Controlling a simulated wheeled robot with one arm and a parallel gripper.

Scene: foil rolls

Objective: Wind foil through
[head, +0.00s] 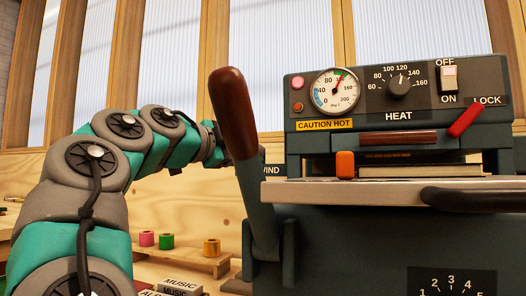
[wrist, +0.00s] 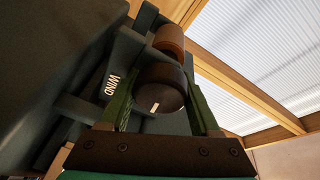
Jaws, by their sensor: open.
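In the wrist view my gripper (wrist: 163,88) is open, with one green finger on each side of a dark round knob (wrist: 162,90) that has a white mark. I cannot tell whether the fingers touch it. A WIND label (wrist: 112,84) is on the dark machine beside the knob. In the head view the grey machine (head: 350,240) has a dial gauge (head: 336,90), a HEAT knob (head: 400,86), an OFF/ON switch (head: 449,78) and a red LOCK lever (head: 464,121). My gripper is hidden there behind the lever.
A tall lever with a brown grip (head: 233,110) rises at the machine's left, in front of my wrist. Pink (head: 147,239), green (head: 166,241) and gold (head: 212,247) rolls stand on a low wooden rack. Lettered blocks (head: 181,285) lie below. A CAUTION HOT label (head: 325,125) marks the machine.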

